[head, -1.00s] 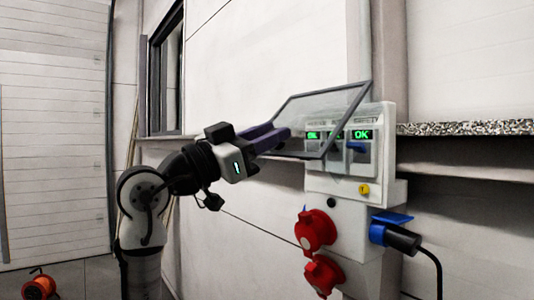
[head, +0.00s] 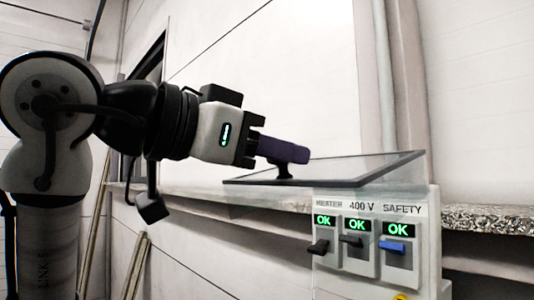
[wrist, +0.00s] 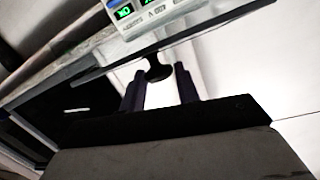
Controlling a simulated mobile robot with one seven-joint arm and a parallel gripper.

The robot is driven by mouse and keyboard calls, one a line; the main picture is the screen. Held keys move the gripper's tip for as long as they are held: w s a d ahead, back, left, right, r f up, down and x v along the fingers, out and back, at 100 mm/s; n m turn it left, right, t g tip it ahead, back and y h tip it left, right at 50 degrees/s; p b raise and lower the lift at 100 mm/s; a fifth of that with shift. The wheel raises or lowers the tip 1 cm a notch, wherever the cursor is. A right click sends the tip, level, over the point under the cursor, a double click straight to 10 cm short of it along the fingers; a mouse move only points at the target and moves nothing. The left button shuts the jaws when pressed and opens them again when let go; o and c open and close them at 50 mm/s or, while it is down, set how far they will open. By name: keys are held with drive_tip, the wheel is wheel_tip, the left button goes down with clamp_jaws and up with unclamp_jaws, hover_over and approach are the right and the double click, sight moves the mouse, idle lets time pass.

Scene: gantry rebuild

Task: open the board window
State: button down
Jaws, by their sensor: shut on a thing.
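The board window (head: 345,170) is a clear pane in a dark frame. It stands swung up and out, nearly level, above the switches of the white board (head: 330,285). A dark knob (head: 284,173) sits on the window near its outer edge. My gripper (head: 298,157), with purple fingers, is shut on this knob. In the wrist view the knob (wrist: 158,68) shows between my two fingers (wrist: 158,85), with the window frame just beyond. The finger contact itself is partly hidden in the head view.
Under the window are three switches with green OK displays: heater (head: 320,247), 400 V (head: 352,240) and safety (head: 392,246), whose lever is blue. A speckled ledge (head: 487,220) runs along the wall on the right. A dark-framed wall window (head: 145,70) is behind my arm.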

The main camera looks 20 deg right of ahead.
drive_tip(key=shift+w, duration=0.1)
idle(0.3)
drive_tip(key=c, duration=1.1)
unclamp_jaws()
drive_tip(key=shift+w, duration=0.1)
drive_tip(key=shift+o, duration=0.2)
drive_tip(key=b+v, duration=0.3)
drive_tip(key=v, duration=1)
drive_tip(key=shift+a+r, duration=0.15)
drive_tip(key=shift+a, duration=0.2)
